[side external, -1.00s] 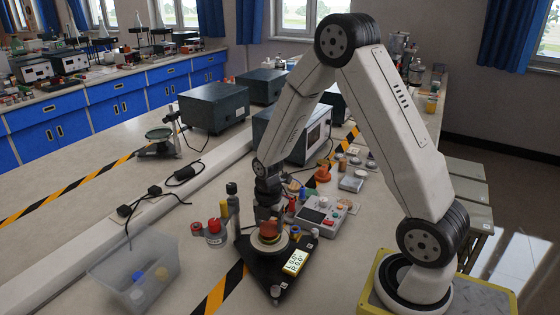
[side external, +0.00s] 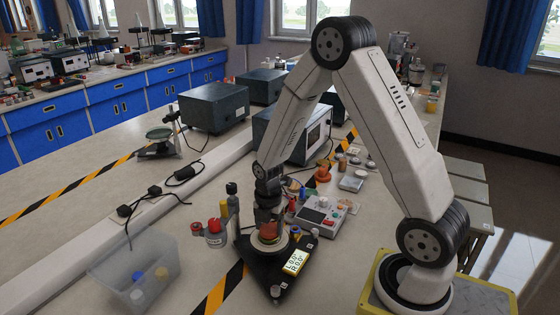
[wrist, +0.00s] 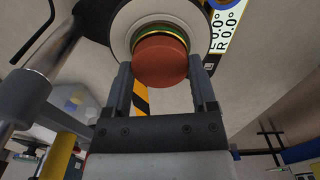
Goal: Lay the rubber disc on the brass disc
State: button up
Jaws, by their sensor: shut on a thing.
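A red-brown disc, which I take as the rubber disc (wrist: 160,62), sits between the fingers of my gripper (wrist: 160,76) in the wrist view; the gripper is shut on it. In the side external view the rubber disc (side external: 269,228) is over the pale round plate of a black stand. Just beneath it show thin green and yellow bands; the yellow one may be the brass disc (wrist: 150,31). It is mostly hidden by the held disc. The held disc looks about level and close over these layers; I cannot tell whether they touch.
The black stand (side external: 264,268) has a lit angle display (side external: 297,261). Jars and a red-topped bottle (side external: 214,230) stand to its left, a grey meter box (side external: 320,214) to its right. A clear bin (side external: 135,275) is at front left. Bare bench lies further left.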

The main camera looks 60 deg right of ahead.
jog(key=shift+f, duration=0.1)
jog(key=o, duration=1.1)
jog(key=shift+o, duration=0.2)
jog(key=shift+r, duration=3.5)
jog(key=shift+a, duration=0.1)
